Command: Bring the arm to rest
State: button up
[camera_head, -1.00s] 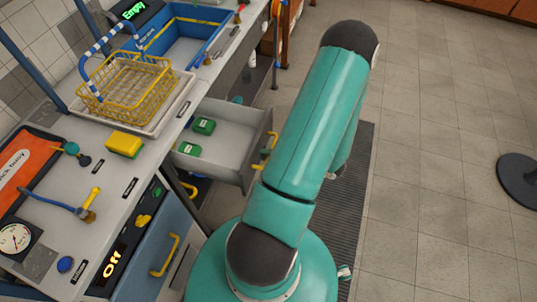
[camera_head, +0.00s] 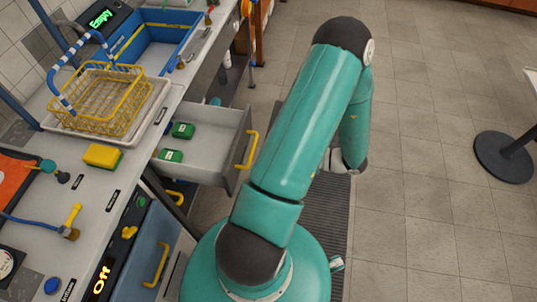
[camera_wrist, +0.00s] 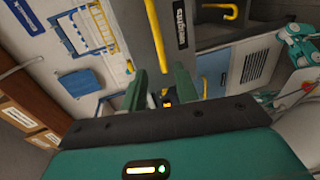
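My teal arm (camera_head: 305,125) rises from its round base and bends over at a dark elbow; its far part hangs down behind, to the right. In the wrist view, the two green fingers of my gripper (camera_wrist: 160,88) stand apart with a gap between them. I see nothing held between them. In the head view the fingers cannot be made out behind the arm.
An open grey drawer (camera_head: 212,142) with two green boxes sticks out from the bench at left. A yellow wire basket (camera_head: 98,100) stands in a white tray. A black stand base (camera_head: 503,157) is at right. The floor between is clear.

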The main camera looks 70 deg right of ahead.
jog(key=shift+v, duration=1.15)
jog(key=w+a+r+n+g+y, duration=0.2)
jog(key=w+r+n, duration=0.1)
jog(key=w+n, duration=0.2)
jog(key=w+a+r+n+g+y, duration=0.2)
jog(key=w+r+n+g, duration=0.1)
jog(key=w+n, duration=0.3)
jog(key=w+a+r+n+g+y, duration=0.1)
jog(key=w+r+n+g+y, duration=0.1)
jog(key=w+r+n, duration=0.3)
jog(key=shift+w+a+r+n+g+y, duration=0.3)
jog(key=shift+w+a+n+y, duration=0.1)
jog(key=shift+w+n+y, duration=0.25)
jog(key=w+a+r+n+h, duration=0.3)
jog(key=a+r+n, duration=0.3)
jog(key=a+n, duration=0.3)
jog(key=w+a+r+n+g+h, duration=0.1)
jog(key=w+a+r+n+h, duration=0.1)
jog(key=a+r+n, duration=0.5)
jog(key=w+a+r+n+g+h, duration=0.1)
jog(key=w+a+r+n+h, duration=0.2)
jog(key=a+n, duration=0.9)
notch_tip(320, 180, up, 4)
jog(key=w+n, duration=0.2)
jog(key=n, duration=0.5)
jog(key=shift+a+n+h, duration=0.2)
jog(key=shift+n+h, duration=0.15)
